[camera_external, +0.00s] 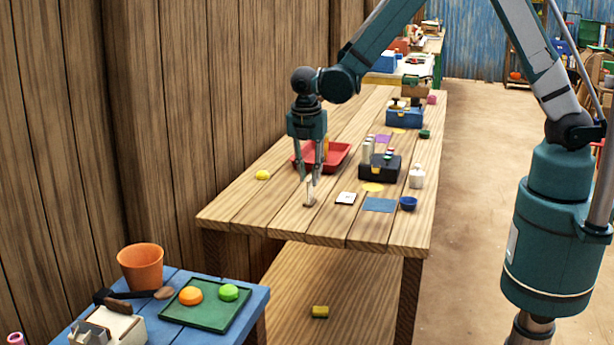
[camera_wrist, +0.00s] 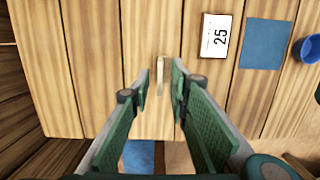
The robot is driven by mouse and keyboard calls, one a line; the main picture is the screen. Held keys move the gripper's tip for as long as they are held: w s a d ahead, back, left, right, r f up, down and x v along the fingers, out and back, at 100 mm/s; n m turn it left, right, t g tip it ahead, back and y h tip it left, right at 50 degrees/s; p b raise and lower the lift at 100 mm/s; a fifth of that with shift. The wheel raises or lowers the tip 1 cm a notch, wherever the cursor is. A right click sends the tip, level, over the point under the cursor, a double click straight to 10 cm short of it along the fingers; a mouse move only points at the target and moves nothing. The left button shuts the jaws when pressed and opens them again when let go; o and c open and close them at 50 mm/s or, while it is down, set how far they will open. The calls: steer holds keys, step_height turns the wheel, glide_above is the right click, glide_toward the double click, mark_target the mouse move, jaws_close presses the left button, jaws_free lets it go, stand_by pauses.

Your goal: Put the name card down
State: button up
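A thin tan piece (camera_wrist: 160,76), perhaps the name card seen edge-on, shows between my fingertips in the wrist view. In the external view it is a small tan upright shape (camera_external: 309,196) at the table's near end, its foot at the tabletop; its face cannot be read. My gripper (camera_external: 310,182) points straight down over it. In the wrist view my gripper's fingers (camera_wrist: 161,80) stand on either side of the piece, with a narrow gap showing at each side.
A blue mat (camera_external: 379,205) and blue bowl (camera_external: 408,203) lie right of the white card. A black box (camera_external: 380,168), red tray (camera_external: 337,155) and yellow item (camera_external: 262,175) stand farther back. The table's near edge is close; bare planks lie left of my gripper.

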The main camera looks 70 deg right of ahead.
step_height(320, 180, up, 10)
steer(key=a, duration=0.1)
steer(key=shift+a+p, duration=0.2)
steer(key=shift+p, duration=0.1)
steer(key=shift+f, duration=0.1)
stand_by(0.4)
steer(key=s+r+m+t+y, duration=0.1)
steer(key=s+r+m+t, duration=0.2)
steer(key=s+r+m, duration=0.9)
steer(key=s+a+r+m+t, duration=0.1)
steer(key=s+r+m+t, duration=0.1)
steer(key=s, duration=0.8)
steer(key=s+a+r+m+t, duration=0.1)
steer(key=s+r+m, duration=0.3)
steer(key=s, duration=0.7)
steer(key=shift+r+t+y, duration=0.4)
steer(key=shift+t, duration=0.2)
steer(key=shift+s+a+f, duration=0.1)
steer(key=shift+f, duration=0.05)
steer(key=shift+f+b, duration=1.6)
steer(key=shift+b, duration=0.1)
